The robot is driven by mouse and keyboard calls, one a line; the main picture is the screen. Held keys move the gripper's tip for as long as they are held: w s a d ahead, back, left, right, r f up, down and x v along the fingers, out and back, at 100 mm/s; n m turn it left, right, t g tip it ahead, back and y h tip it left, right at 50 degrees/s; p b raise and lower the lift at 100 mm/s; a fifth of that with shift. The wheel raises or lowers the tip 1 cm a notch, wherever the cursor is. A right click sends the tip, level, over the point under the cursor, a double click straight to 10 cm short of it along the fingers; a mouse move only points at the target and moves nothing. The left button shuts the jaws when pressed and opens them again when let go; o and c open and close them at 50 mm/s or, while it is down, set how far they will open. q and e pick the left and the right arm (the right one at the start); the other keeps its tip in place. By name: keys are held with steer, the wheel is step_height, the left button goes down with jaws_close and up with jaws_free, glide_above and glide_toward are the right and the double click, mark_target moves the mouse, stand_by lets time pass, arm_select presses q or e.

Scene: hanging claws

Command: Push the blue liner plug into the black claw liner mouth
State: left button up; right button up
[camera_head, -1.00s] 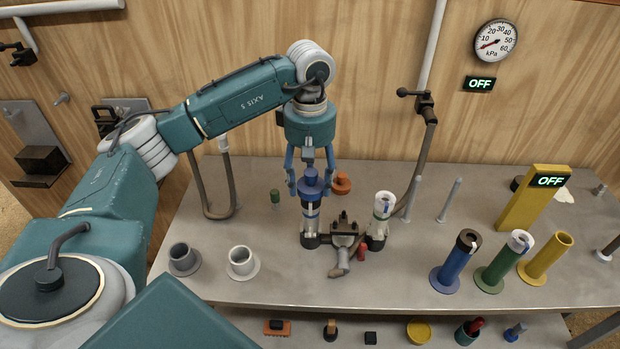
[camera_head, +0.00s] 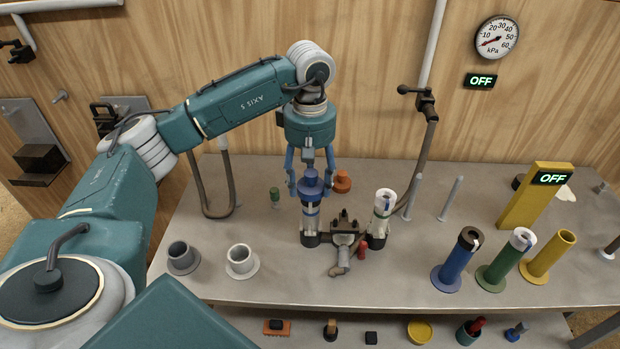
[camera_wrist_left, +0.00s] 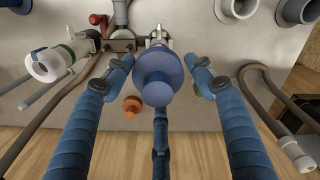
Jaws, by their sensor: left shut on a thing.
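The blue liner plug (camera_head: 311,184) is upright between the fingers of my left gripper (camera_head: 310,178), which is shut on it. It sits directly above a white claw with a blue band (camera_head: 311,222), and its lower end meets the claw's top. The black liner mouth is hidden under the plug, so I cannot tell how deep the plug sits. In the left wrist view the plug (camera_wrist_left: 157,80) fills the space between the blue fingers (camera_wrist_left: 160,66). My right gripper is not in view.
A second white claw (camera_head: 383,212) stands to the right. An orange plug (camera_head: 342,181) and a green plug (camera_head: 275,195) stand behind. Blue, green and yellow tubes (camera_head: 549,254) stand at the right. A brown hose (camera_head: 203,196) hangs behind.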

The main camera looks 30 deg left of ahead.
arm_select(q)
steer(key=shift+f+b, duration=0.7)
steer(key=shift+f, duration=0.3)
steer(key=o, duration=1.1)
steer(key=shift+r, duration=0.1)
steer(key=shift+o, duration=0.2)
steer(key=shift+r, duration=0.25)
step_height(320, 180, up, 12)
steer(key=shift+f, duration=0.25)
